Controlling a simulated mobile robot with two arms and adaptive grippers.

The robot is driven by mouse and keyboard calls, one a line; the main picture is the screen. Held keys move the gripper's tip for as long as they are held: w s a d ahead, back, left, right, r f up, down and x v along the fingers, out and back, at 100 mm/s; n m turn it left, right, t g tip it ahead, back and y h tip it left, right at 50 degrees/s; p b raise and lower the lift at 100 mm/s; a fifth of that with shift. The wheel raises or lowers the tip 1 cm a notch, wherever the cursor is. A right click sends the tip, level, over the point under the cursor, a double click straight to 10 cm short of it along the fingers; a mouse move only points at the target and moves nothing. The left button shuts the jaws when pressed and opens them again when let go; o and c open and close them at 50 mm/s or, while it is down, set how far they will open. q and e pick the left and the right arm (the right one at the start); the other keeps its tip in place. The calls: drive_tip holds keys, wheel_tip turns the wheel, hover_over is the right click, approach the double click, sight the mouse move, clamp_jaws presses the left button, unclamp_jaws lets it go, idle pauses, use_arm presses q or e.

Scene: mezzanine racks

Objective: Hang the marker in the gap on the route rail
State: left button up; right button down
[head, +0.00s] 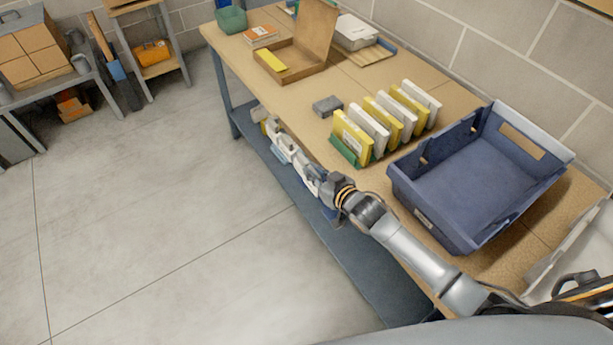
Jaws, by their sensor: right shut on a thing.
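My right arm comes in from the lower right and reaches along the front edge of the table. Its gripper (273,130) is low beside that edge, over the lower shelf. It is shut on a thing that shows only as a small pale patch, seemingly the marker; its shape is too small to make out. A green rack (344,151) on the table holds a row of upright yellow and white slabs (390,118). The gripper is left of this rack and apart from it. I cannot clearly tell a route rail or its gap. My left gripper is out of view.
A blue crate (480,180) stands right of the slabs. A grey block (327,106), an open cardboard box (292,60) and an orange-topped stack (260,35) lie farther back on the table (375,84). The floor (140,220) to the left is clear.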

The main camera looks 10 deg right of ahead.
drive_tip(key=shift+w+d+b, duration=0.15)
drive_tip(key=shift+w+d, duration=0.05)
drive_tip(key=shift+d, duration=0.35)
drive_tip(key=shift+w+d+b, duration=0.15)
drive_tip(key=shift+w+d, duration=0.05)
drive_tip(key=shift+d, duration=0.3)
drive_tip(key=shift+f+b, duration=1.45)
drive_tip(key=shift+f, duration=0.65)
drive_tip(key=c, duration=1.3)
unclamp_jaws()
drive_tip(key=shift+s, duration=0.1)
